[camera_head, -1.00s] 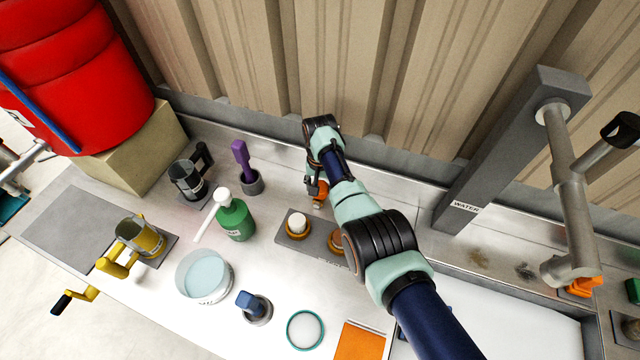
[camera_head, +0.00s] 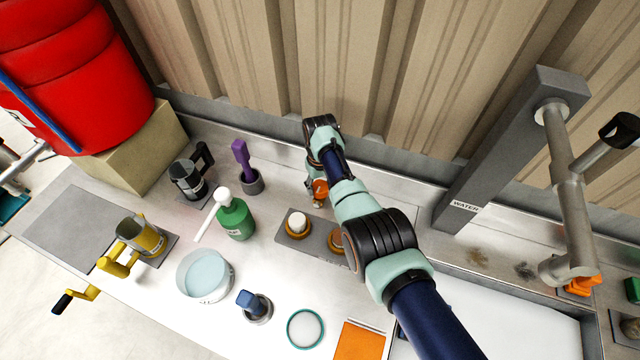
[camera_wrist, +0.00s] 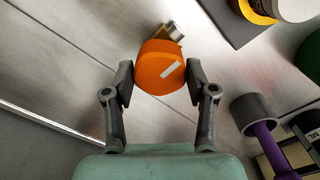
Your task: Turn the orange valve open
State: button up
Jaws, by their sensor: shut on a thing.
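An orange valve knob (camera_wrist: 160,66) with a white stripe on its top shows in the wrist view, with a short brass and metal stub (camera_wrist: 171,32) beyond it. My gripper (camera_wrist: 159,76) has one dark finger on each side of the knob and is shut on it. The knob also shows in the head view (camera_head: 320,187), at the back of the metal bench, partly covered by my wrist. The parts under the knob are hidden.
A plate with white-topped and brown-topped pieces (camera_head: 298,225) lies just in front. A purple-handled tool in a grey holder (camera_head: 243,160), a green pump bottle (camera_head: 235,220) and a dark mug (camera_head: 187,180) stand left. The corrugated wall (camera_head: 260,70) is close behind.

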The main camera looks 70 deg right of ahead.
aim_at(320, 186)
jog(key=shift+r, duration=0.1)
jog(key=o, duration=1.2)
jog(key=shift+c, duration=0.2)
notch_tip(320, 186, up, 12)
